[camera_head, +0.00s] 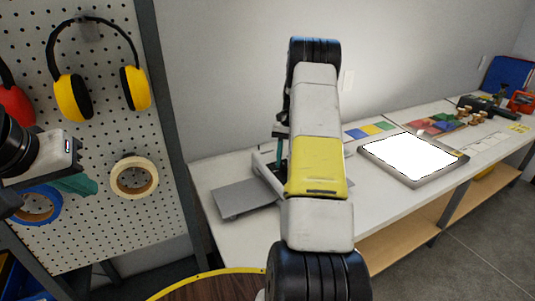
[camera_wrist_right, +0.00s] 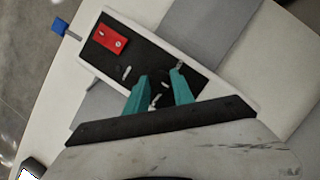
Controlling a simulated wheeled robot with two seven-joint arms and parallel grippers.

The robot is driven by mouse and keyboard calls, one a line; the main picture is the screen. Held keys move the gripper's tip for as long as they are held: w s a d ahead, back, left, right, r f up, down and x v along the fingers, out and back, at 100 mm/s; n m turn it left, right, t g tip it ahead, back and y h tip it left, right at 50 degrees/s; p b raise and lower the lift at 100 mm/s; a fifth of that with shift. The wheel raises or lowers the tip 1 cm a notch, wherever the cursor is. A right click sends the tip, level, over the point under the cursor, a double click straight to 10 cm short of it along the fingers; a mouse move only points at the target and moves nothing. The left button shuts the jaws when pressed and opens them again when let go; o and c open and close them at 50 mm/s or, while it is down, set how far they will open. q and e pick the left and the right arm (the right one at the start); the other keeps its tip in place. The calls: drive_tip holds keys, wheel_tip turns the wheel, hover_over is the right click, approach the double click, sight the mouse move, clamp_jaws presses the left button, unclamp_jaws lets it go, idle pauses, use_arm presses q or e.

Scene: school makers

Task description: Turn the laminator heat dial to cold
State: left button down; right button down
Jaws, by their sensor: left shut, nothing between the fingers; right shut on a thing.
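The laminator (camera_head: 262,168) stands on the white table, partly hidden behind my right arm. In the right wrist view its black control panel (camera_wrist_right: 150,60) has a white surround, a red switch (camera_wrist_right: 110,38) and small pale marks. My right gripper (camera_wrist_right: 160,88) is over this panel, its teal fingers shut on the small dial (camera_wrist_right: 157,100), which is mostly hidden between them. The dial's setting cannot be read. In the head view only a teal bit of the right gripper (camera_head: 282,152) shows. My left gripper (camera_head: 78,185) is shut and empty before the pegboard, away from the laminator.
A grey plate (camera_head: 243,198) extends at the laminator's left. A bright light panel (camera_head: 410,158) and coloured cards (camera_head: 370,131) lie to the right. The pegboard (camera_head: 110,80) holds yellow earmuffs (camera_head: 72,97) and tape rolls (camera_head: 134,178). A round wooden surface (camera_head: 215,288) is in front.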

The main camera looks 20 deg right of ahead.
drive_tip(key=n+h, duration=0.1)
drive_tip(key=n, duration=0.3)
drive_tip(key=shift+w+a+n+g+h, duration=0.1)
drive_tip(key=shift+n+g+h, duration=0.2)
drive_tip(key=shift+h, duration=0.1)
drive_tip(key=n, duration=0.2)
drive_tip(key=n+h, duration=0.1)
drive_tip(key=n, duration=0.1)
drive_tip(key=shift+a+n+h, duration=0.1)
drive_tip(key=shift+n+h, duration=0.2)
drive_tip(key=n+h, duration=0.1)
drive_tip(key=n, duration=0.3)
drive_tip(key=shift+a+n+h, duration=0.15)
drive_tip(key=shift+n+h, duration=0.15)
drive_tip(key=shift+h, duration=0.1)
drive_tip(key=shift+n+t+h, duration=0.6)
drive_tip(key=shift+n+t, duration=0.1)
drive_tip(key=shift+n, duration=1.3)
drive_tip(key=c, duration=1.1)
unclamp_jaws()
